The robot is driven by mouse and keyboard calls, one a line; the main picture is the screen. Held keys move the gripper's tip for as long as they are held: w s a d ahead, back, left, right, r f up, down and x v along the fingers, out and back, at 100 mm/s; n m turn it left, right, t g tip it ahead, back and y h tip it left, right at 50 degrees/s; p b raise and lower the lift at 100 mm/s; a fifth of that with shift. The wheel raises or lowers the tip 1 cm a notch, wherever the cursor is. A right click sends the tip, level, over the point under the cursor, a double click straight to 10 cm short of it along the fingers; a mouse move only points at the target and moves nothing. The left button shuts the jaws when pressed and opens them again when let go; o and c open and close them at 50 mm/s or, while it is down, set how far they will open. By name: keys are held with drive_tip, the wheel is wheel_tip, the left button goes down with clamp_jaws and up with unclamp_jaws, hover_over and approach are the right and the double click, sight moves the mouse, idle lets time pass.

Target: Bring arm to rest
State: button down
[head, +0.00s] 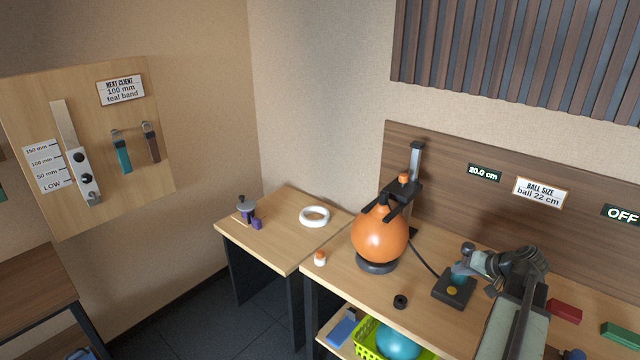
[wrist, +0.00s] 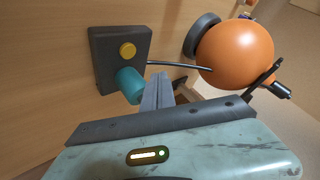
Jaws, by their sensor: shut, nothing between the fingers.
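My gripper (wrist: 158,80) is shut and empty in the wrist view, its fingertips beside a teal cylinder (wrist: 130,85). The cylinder stands at a black box (wrist: 106,62) with a yellow button (wrist: 127,50). In the head view my arm reaches up from the lower right and bends over the bench near this black box (head: 453,292); the fingertips are hard to make out there. Whether gripper and cylinder touch, I cannot tell.
An orange ball (head: 380,236) sits on a dark ring under a measuring stand (head: 415,170), left of my arm. The wall panel (head: 440,150) rises behind.

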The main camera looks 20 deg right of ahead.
drive_tip(key=w+a+r+n+g+y+p, duration=0.1)
drive_tip(key=w+a+n, duration=0.1)
drive_tip(key=w+a, duration=0.5)
drive_tip(key=w+a+n+g+y+p, duration=0.1)
drive_tip(key=w+a+n, duration=0.1)
drive_tip(key=a, duration=1)
drive_tip(key=w+a+r+n+y+p, duration=0.1)
drive_tip(key=w+a+n+y, duration=0.1)
drive_tip(key=w+a, duration=0.5)
drive_tip(key=s+a+f+n+g+h+p, duration=0.1)
drive_tip(key=s+a+n+g, duration=0.15)
drive_tip(key=a, duration=0.75)
drive_tip(key=s+a+n+g+p, duration=0.1)
drive_tip(key=s+a+g+p, duration=0.15)
drive_tip(key=a, duration=0.75)
drive_tip(key=s+a+f+g+h, duration=0.1)
drive_tip(key=s+a+h, duration=0.1)
drive_tip(key=s+a, duration=0.3)
drive_tip(key=s+d, duration=0.1)
drive_tip(key=s+d+m+h, duration=0.1)
drive_tip(key=d, duration=0.1)
drive_tip(key=s+d+f+m+g+h, duration=0.1)
drive_tip(key=shift+d, duration=0.3)
